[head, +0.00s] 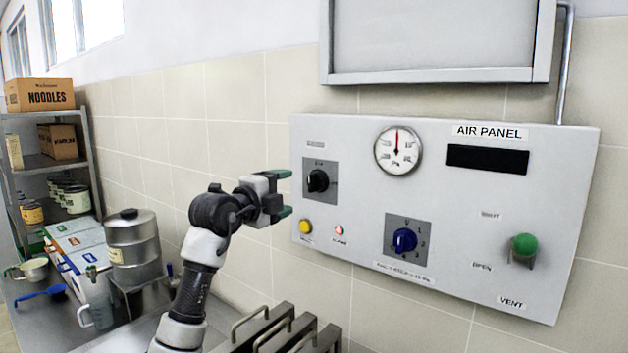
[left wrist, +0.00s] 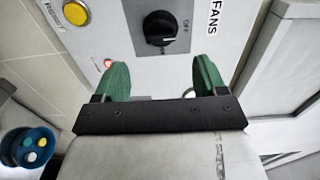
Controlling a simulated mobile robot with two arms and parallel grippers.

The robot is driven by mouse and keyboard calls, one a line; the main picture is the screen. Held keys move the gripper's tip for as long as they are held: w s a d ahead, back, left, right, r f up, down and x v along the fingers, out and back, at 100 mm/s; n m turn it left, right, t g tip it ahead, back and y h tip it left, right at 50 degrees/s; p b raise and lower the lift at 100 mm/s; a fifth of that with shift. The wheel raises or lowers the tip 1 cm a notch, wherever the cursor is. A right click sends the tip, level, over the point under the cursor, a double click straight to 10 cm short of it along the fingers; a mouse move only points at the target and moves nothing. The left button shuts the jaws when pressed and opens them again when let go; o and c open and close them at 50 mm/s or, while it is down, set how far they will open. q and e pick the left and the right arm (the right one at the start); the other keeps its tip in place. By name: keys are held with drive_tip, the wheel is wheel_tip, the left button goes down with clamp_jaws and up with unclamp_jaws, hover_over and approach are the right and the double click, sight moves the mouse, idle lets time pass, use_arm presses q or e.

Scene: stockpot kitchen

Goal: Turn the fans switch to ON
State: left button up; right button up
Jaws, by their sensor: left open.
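The fans switch is a black rotary knob (head: 318,181) on a dark grey plate at the left of the grey air panel (head: 450,200). In the left wrist view the knob (left wrist: 160,28) sits beside a FANS label (left wrist: 214,14), with an OFF mark near it. My left gripper (head: 284,193) is open and empty, just left of the knob. In the left wrist view the green fingertips (left wrist: 162,75) are spread on both sides below the knob, apart from it. My right gripper is not in view.
The panel also holds a yellow button (head: 305,227), a small red light (head: 339,230), a blue dial (head: 404,240), a gauge (head: 398,150) and a green vent knob (head: 523,246). Metal racks (head: 275,330) stand below. A steel pot (head: 133,240) and shelves stand left.

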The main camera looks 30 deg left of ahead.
sight(309, 185)
use_arm(q)
drive_tip(key=w+p, duration=0.1)
drive_tip(key=w, duration=0.2)
drive_tip(key=w+p, duration=0.2)
drive_tip(key=w+d+p, duration=0.1)
drive_tip(key=w, duration=0.2)
drive_tip(key=shift+w, duration=0.35)
drive_tip(key=shift+w+p, duration=0.3)
drive_tip(key=shift+w, duration=0.05)
drive_tip(key=shift+c, duration=0.9)
drive_tip(key=c, duration=0.7)
drive_tip(key=shift+f, duration=0.1)
